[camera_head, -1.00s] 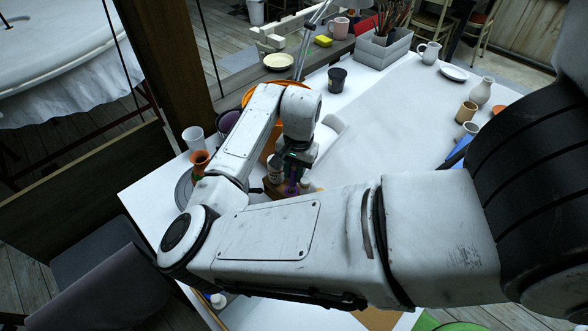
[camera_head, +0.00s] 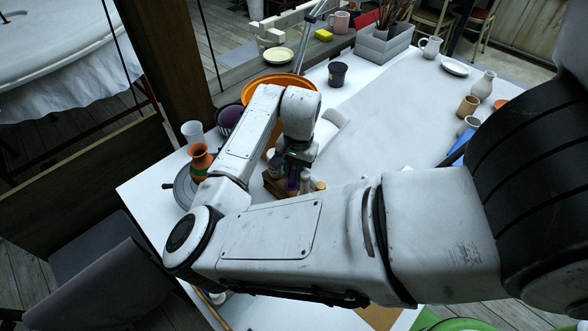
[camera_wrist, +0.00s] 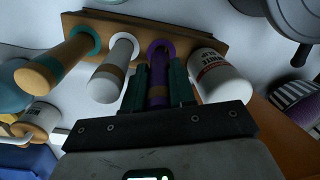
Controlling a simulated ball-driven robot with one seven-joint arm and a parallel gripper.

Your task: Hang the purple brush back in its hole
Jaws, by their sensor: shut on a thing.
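The purple brush (camera_wrist: 158,70) is between the dark green fingers of my gripper (camera_wrist: 159,86) in the wrist view; its handle has a tan band. Its upper end meets a purple ring on the wooden rack (camera_wrist: 200,40). I cannot tell whether it is seated in the hole or just in front of it. In the head view my gripper (camera_head: 297,160) points down with the purple brush (camera_head: 292,183) at the wooden rack (camera_head: 272,184), partly hidden by my arm.
A white brush (camera_wrist: 112,75) and an orange-tan brush (camera_wrist: 62,65) sit in the rack to the left of my gripper. A white labelled jar (camera_wrist: 220,78) stands close on the right.

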